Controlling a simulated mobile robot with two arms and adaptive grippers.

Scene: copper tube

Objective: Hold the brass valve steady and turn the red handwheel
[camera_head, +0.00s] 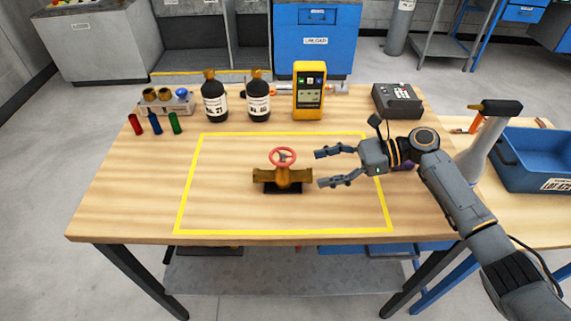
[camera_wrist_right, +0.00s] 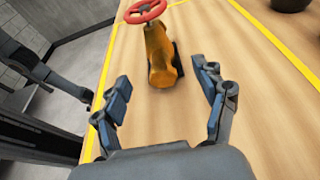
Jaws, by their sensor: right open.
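The brass valve (camera_head: 270,177) stands upright on a dark base inside the yellow outline on the table. Its red handwheel (camera_head: 283,157) sits on top. My right gripper (camera_head: 320,168) is open and empty, just to the right of the valve, with its two fingers pointing at it and apart from it. In the right wrist view the valve body (camera_wrist_right: 160,62) and red handwheel (camera_wrist_right: 146,11) lie ahead of the open fingers (camera_wrist_right: 163,93), between their lines. My left gripper does not show in the head view.
Two dark bottles (camera_head: 215,100), a yellow meter (camera_head: 309,95) and a dark grey box (camera_head: 398,101) stand along the table's back. Small red, blue and green items (camera_head: 155,123) lie at back left. A blue bin (camera_head: 543,165) is at right. The outlined area around the valve is clear.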

